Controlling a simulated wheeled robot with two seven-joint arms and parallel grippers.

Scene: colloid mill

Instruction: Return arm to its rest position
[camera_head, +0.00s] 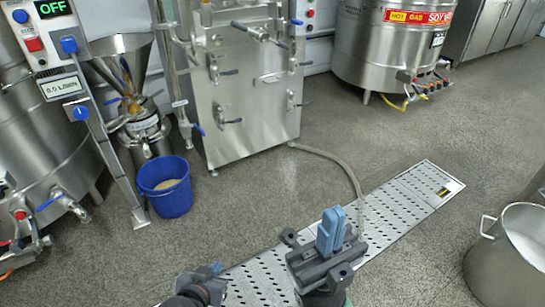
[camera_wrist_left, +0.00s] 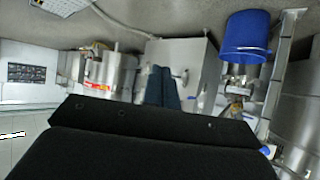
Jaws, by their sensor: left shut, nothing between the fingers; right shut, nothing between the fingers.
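My left gripper (camera_head: 215,269) is at the bottom edge of the head view, partly cut off, with a bit of its blue fingers showing. In the left wrist view its blue fingers (camera_wrist_left: 162,88) are together with nothing between them. My right gripper (camera_head: 331,230) is to its right in the head view, over the floor drain. Its blue fingers point up, are shut and hold nothing. Neither gripper touches anything that I can see.
The colloid mill with its steel funnel (camera_head: 118,47) stands at the left, beside a blue bucket (camera_head: 166,188) on the floor. A steel cabinet machine (camera_head: 245,100) stands behind. A steel pot (camera_head: 510,262) is at the right. The perforated floor drain (camera_head: 400,203) runs between, with open floor around.

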